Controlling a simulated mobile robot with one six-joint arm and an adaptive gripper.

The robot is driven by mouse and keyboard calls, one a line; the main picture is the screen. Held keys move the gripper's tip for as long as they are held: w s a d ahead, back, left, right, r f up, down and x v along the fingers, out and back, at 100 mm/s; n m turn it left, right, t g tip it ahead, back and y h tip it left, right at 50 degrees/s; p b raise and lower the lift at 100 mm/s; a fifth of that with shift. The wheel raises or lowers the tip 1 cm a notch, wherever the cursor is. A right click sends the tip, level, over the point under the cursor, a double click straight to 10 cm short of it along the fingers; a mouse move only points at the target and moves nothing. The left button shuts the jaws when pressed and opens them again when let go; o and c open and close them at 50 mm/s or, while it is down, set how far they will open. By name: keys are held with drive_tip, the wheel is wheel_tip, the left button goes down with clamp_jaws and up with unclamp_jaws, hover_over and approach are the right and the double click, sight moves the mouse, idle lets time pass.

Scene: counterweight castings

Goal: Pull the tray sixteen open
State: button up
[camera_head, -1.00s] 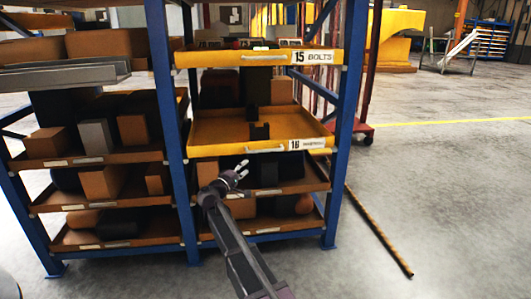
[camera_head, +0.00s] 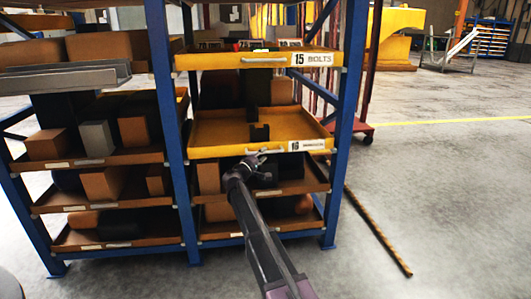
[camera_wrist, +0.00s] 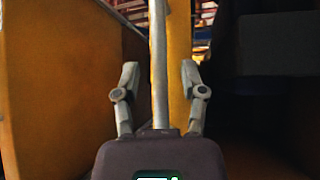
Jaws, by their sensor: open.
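The yellow tray sixteen (camera_head: 222,152) sits in the right bay of the rack, below tray 15. Its front carries a white label marked 16 (camera_head: 308,145) and a pale bar handle (camera_head: 275,150). A small dark block (camera_head: 260,132) stands in it. My gripper (camera_head: 262,154) is at the tray's front, by the handle, and covers part of it. In the wrist view, my gripper (camera_wrist: 160,78) is open, with one finger on each side of the pale handle bar (camera_wrist: 158,40). A yellow panel (camera_wrist: 60,80) fills the left side. I cannot tell whether the fingers touch the bar.
Yellow tray 15 BOLTS (camera_head: 215,59) is directly above. Lower shelves hold brown and dark blocks. Blue rack posts (camera_head: 166,110) stand on both sides of the bay. A striped pole (camera_head: 378,232) lies on the floor at right. The grey floor (camera_head: 450,200) farther right is clear.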

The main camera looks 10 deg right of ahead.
drive_tip(key=shift+x, duration=0.95)
clamp_jaws()
